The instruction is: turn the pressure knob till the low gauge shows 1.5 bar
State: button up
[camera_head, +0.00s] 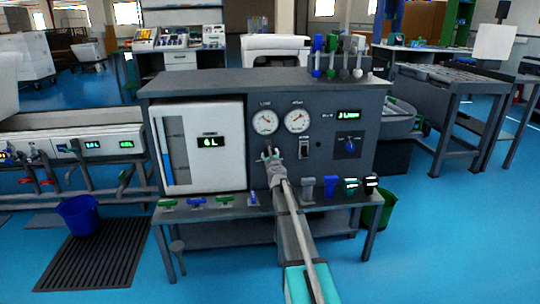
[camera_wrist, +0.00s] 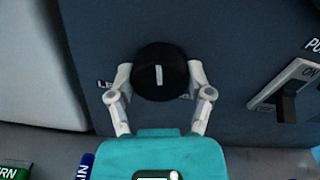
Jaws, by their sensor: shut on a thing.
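The black pressure knob (camera_wrist: 161,75) with a white pointer line sits on the dark panel in the wrist view. The line points about straight up. My gripper (camera_wrist: 161,88) has one finger on each side of the knob and is shut on it. In the head view my gripper (camera_head: 270,154) is at the panel below the gauges and hides the knob. The low gauge (camera_head: 265,121) is the left round white dial. The high gauge (camera_head: 297,120) is right of it. Their needles are too small to read exactly.
A switch (camera_wrist: 286,102) marked ON is right of the knob. A display (camera_head: 348,114) and a blue knob (camera_head: 349,145) are farther right on the panel. A white tank front (camera_head: 200,172) is to the left. Several coloured handles lie along the bench ledge (camera_head: 270,209).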

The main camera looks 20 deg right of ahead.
jog(key=shift+w+n, duration=0.1)
jog(key=shift+n, duration=1.3)
jog(key=o, duration=1.1)
jog(key=shift+o, duration=0.2)
jog(key=v, duration=1.2)
